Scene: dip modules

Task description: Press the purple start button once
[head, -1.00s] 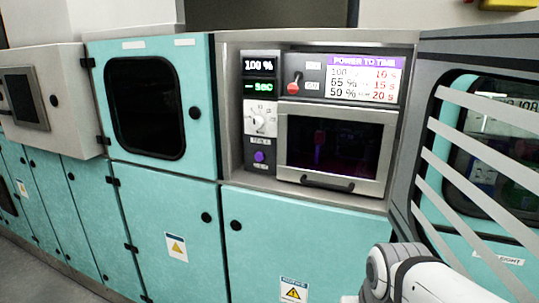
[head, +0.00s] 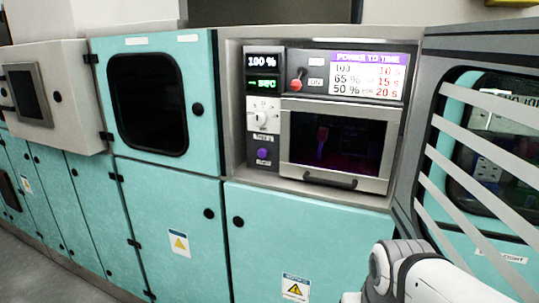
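The purple start button (head: 262,153) sits low on the dark control strip, left of the oven door (head: 336,145). Above it are a white dial (head: 261,119), a green display showing "- SEC" (head: 263,84) and a display reading "100 %" (head: 262,61). The oven door is shut. A red-tipped lever (head: 298,80) stands above the door, beside an "ON" label. The "POWER TO TIME" sign (head: 367,74) lists 100 with 10 s, 65 % with 15 s and 50 % with 20 s. My white arm shows at the lower right, apart from the button; my gripper is out of view.
Teal cabinets with black knobs line the left and the lower part. A grey panel with a screen (head: 28,95) is at the far left. A striped grey-framed window (head: 480,150) stands at the right, beside my arm. The space before the oven is clear.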

